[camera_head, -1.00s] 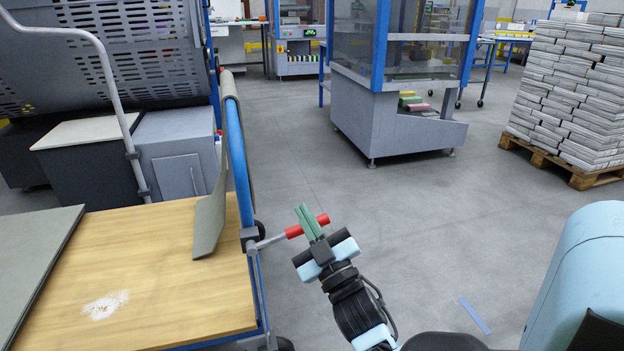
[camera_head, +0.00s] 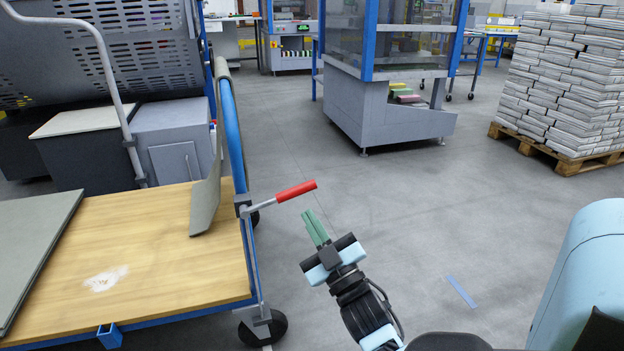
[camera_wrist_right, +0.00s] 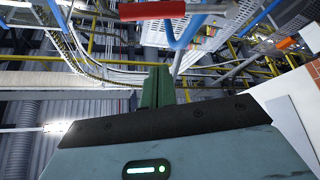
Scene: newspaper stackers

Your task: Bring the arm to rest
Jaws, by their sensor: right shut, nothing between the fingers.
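My right gripper (camera_head: 317,228) has green fingers that are closed together with nothing between them. In the head view it is in free air above the grey floor, to the right of the wooden-topped cart. The red lever handle (camera_head: 296,191) on the cart's side is beyond the fingertips and apart from them. In the right wrist view the closed fingers (camera_wrist_right: 157,87) point up the picture, and the red handle (camera_wrist_right: 152,10) shows at the top edge. My left gripper is not in the head view.
The cart's wooden deck (camera_head: 160,255) fills the left, with a caster (camera_head: 263,328) at its near corner. A grey machine (camera_head: 385,115) stands behind. A stack of newspapers (camera_head: 570,75) on a pallet (camera_head: 560,158) is at the far right.

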